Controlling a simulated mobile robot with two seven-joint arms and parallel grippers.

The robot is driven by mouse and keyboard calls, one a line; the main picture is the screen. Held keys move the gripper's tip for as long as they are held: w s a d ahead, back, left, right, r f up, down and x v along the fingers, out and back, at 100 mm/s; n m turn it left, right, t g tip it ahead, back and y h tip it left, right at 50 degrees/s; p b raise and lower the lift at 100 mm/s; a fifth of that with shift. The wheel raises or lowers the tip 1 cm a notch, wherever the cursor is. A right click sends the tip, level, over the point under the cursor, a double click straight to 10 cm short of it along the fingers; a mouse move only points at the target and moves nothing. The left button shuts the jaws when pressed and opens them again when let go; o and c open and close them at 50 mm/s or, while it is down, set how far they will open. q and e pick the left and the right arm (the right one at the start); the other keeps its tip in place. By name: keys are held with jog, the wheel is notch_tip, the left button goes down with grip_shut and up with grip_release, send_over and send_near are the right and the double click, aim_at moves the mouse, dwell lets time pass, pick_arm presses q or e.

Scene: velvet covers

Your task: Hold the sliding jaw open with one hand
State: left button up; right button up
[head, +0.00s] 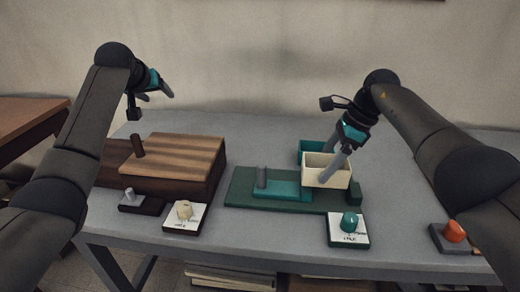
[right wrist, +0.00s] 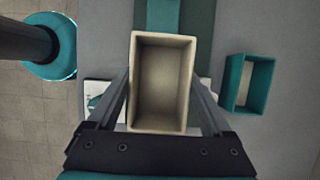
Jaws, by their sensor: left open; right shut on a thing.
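The green base (head: 240,200) lies on the table with a teal sliding jaw (head: 290,189) on it. A grey peg (head: 262,177) stands on the jaw. My right gripper (head: 330,168) is shut on a cream open box (head: 340,180), with a finger along each long side in the right wrist view (right wrist: 163,125). The box is upright and empty, over the right part of the base beside the jaw. I cannot tell whether it touches the base. My left gripper (head: 157,92) is open and empty, high above the left side of the table, away from the jaw.
A teal open box (head: 310,147) stands behind the cream box. A wooden box (head: 172,160) with an upright peg (head: 138,146) sits at left. Cards with a cream knob (head: 184,209) and a teal knob (head: 349,221) lie near the front edge. An orange knob (head: 454,231) is far right.

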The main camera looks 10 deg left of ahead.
pick_arm(q)
jog(key=s+d+f+m+g+h, duration=0.1)
jog(key=d, duration=0.7)
jog(key=s+d+f+m+g+h, duration=0.1)
jog(key=s+d+f, duration=0.1)
jog(key=d, duration=0.6)
jog(key=m+g, duration=0.2)
jog(key=g, duration=0.2)
send_over(260, 168)
jog(key=s, duration=0.2)
notch_tip(260, 168, down, 4)
jog(key=x, duration=1)
jog(key=shift+s+d, duration=0.15)
jog(key=shift+s, duration=0.15)
jog(key=shift+c, duration=0.2)
grip_shut()
